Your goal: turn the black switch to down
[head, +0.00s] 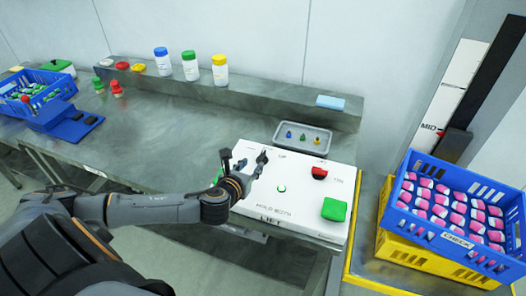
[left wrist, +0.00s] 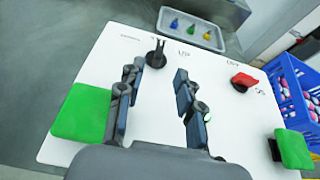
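The black switch (left wrist: 157,52) stands on the white panel (left wrist: 100,60), near its far edge, with a round base and a narrow lever. A label reading UP is printed to its right. In the head view the switch (head: 263,157) shows just beyond my left gripper (head: 242,166), partly crowded by a finger. In the left wrist view my left gripper (left wrist: 160,70) is open, its two fingers apart with nothing between them. The switch shows ahead of the gap, nearer the left finger; contact cannot be made out. My right gripper is not in view.
The panel also bears a red knob (head: 319,173), a green button (head: 334,210) at right and another green block (left wrist: 82,112) at left. A grey tray (head: 303,145) with small coloured pieces lies behind. A blue crate (head: 440,232) stands right.

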